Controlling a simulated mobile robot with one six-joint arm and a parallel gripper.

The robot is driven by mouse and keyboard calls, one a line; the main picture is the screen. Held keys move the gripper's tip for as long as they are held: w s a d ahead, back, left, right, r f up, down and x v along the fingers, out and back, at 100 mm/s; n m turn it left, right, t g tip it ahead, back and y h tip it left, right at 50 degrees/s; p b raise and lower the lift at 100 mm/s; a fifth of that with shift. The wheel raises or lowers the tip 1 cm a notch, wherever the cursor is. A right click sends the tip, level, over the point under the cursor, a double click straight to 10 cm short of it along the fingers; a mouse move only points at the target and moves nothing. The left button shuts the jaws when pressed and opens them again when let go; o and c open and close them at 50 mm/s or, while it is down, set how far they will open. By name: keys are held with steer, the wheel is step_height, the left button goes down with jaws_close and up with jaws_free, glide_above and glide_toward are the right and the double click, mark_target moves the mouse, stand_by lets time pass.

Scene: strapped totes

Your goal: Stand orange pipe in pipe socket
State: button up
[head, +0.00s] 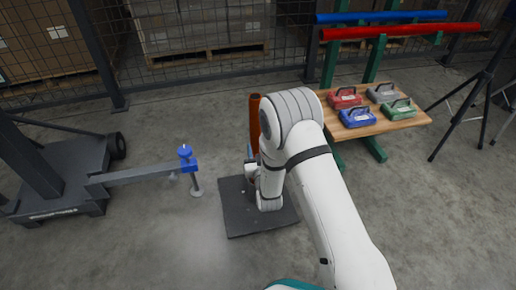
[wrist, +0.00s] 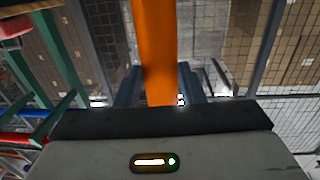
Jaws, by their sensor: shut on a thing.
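The orange pipe (head: 254,112) stands about upright in the head view, partly behind my white arm. It also fills the upper middle of the wrist view (wrist: 155,45). My gripper (wrist: 158,88) is shut on the pipe, with a dark finger on each side of it. In the head view my gripper (head: 251,168) is mostly hidden by my wrist. A dark square base plate (head: 243,222) lies on the floor below. The pipe socket itself and the pipe's lower end are hidden behind my arm, so I cannot tell whether they meet.
A wooden bench (head: 400,122) at right holds several coloured cases. A red pipe (head: 400,31) and a blue pipe (head: 380,16) lie on green supports behind it. At left is a dark wheeled stand (head: 60,185) with a blue clamp (head: 186,152) on its arm. Mesh fencing runs behind.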

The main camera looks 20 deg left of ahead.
steer(key=shift+f+b, duration=0.6)
steer(key=shift+f, duration=0.6)
steer(key=o, duration=1.3)
steer(key=shift+f, duration=0.1)
steer(key=p+v, duration=0.2)
steer(key=v, duration=0.6)
steer(key=shift+a+p, duration=0.1)
steer(key=shift+p, duration=0.3)
steer(key=shift+w, duration=0.1)
